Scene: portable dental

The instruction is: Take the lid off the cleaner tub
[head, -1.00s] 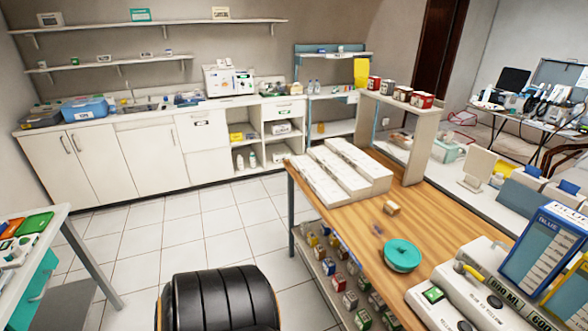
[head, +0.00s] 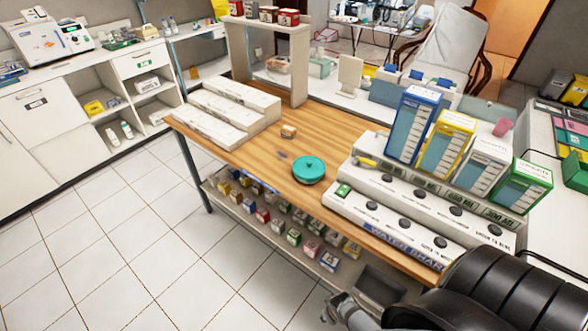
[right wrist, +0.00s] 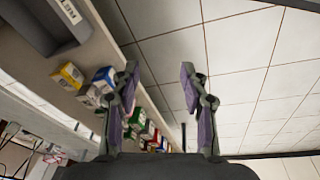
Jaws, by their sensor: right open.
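The cleaner tub (head: 309,176) is a low round teal container on the wooden table in the head view. Its teal lid (head: 309,165) sits on top with a small knob in the middle. In the right wrist view my right gripper (right wrist: 159,74) is open and empty, with its two fingers apart above the tiled floor, beside the shelf of small boxes. The tub does not show in that view. Part of my right arm shows at the bottom of the head view, well below and in front of the tub. My left gripper is not in view.
White stepped boxes (head: 225,112) and a small brown block (head: 289,131) share the wooden table (head: 262,160). A white dispenser bank (head: 395,215) with tall boxes stands right of the tub. Small boxes (head: 293,237) fill the shelf below.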

